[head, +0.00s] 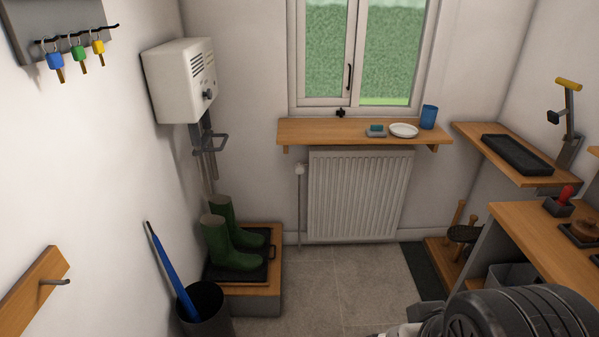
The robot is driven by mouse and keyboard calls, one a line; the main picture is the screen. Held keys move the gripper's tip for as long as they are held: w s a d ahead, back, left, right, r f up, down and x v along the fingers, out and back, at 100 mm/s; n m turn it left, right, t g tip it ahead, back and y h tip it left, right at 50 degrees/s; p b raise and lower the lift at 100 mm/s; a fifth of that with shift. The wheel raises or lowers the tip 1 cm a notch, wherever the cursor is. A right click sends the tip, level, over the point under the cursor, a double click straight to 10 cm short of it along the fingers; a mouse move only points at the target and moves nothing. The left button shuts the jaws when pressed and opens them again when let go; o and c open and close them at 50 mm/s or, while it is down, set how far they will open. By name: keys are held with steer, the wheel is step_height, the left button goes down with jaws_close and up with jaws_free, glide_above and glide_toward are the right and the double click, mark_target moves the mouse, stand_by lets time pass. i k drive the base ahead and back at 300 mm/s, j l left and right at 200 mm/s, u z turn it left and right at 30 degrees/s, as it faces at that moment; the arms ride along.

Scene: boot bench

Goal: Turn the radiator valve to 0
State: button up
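The white radiator (360,195) hangs on the back wall below the wooden window shelf. The radiator valve (300,169) is a small white knob at the radiator's upper left side, on top of a thin vertical pipe. Its markings are too small to read, so I cannot tell its setting. Nothing touches the valve. Dark ribbed parts of my own arm fill the bottom right corner, but my gripper is not in view.
Green boots (236,243) stand on a black tray over a wooden platform (250,287), left of the radiator. A bin (205,308) holds a blue umbrella (173,272). The window shelf (350,131) juts out above the valve. The grey floor (342,282) before the radiator is clear.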

mark_target(298, 167)
steer(key=i+j, duration=0.15)
steer(key=i, duration=0.3)
steer(key=i+j, duration=0.15)
steer(key=i, duration=0.35)
